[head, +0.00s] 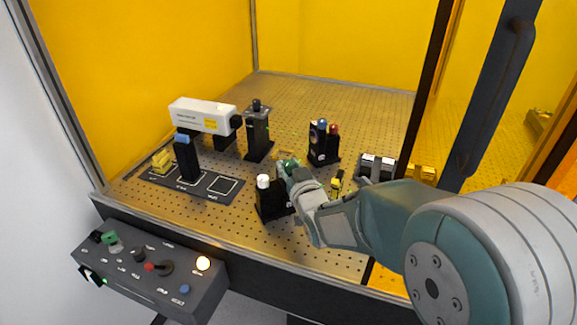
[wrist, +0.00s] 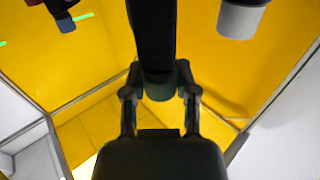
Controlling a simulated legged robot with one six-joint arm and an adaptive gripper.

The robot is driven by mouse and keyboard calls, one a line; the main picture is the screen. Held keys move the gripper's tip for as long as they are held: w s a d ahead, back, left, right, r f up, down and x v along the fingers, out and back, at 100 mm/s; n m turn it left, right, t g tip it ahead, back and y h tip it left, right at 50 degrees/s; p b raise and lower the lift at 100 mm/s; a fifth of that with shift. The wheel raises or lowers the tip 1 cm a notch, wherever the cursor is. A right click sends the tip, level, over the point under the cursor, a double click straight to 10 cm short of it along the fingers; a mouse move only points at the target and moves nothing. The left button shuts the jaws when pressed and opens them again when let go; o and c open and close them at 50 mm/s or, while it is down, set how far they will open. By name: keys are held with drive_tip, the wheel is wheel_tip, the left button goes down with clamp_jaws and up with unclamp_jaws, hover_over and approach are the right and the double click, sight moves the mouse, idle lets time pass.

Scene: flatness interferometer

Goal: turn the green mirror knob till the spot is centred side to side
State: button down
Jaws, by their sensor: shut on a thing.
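My gripper (head: 288,172) reaches in from the right and is shut at the top of a black mirror mount (head: 270,204). In the wrist view, my gripper's two fingers (wrist: 159,92) close on a dark green knob (wrist: 158,78) from both sides. The green knob is mostly hidden by the fingers in the head view. A white knob (head: 263,181) stands on the same mount, left of my gripper; a pale knob also shows at the upper right of the wrist view (wrist: 242,18). I cannot make out the spot in either view.
A second mount with blue and red knobs (head: 324,145) stands behind my gripper. A white laser housing (head: 203,116), a black post (head: 258,135) and a dark mat (head: 205,184) lie left. A control box (head: 150,268) sits in front. Yellow panels (head: 150,60) enclose the perforated table.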

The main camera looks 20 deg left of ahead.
drive_tip(key=shift+a+r+m+t+h, duration=0.1)
drive_tip(key=shift+m+t+h, duration=0.7)
drive_tip(key=shift+h, duration=0.4)
drive_tip(key=shift+c, duration=1.8)
unclamp_jaws()
drive_tip(key=v, duration=1.1)
drive_tip(key=shift+s, duration=0.45)
wheel_tip(320, 180, up, 11)
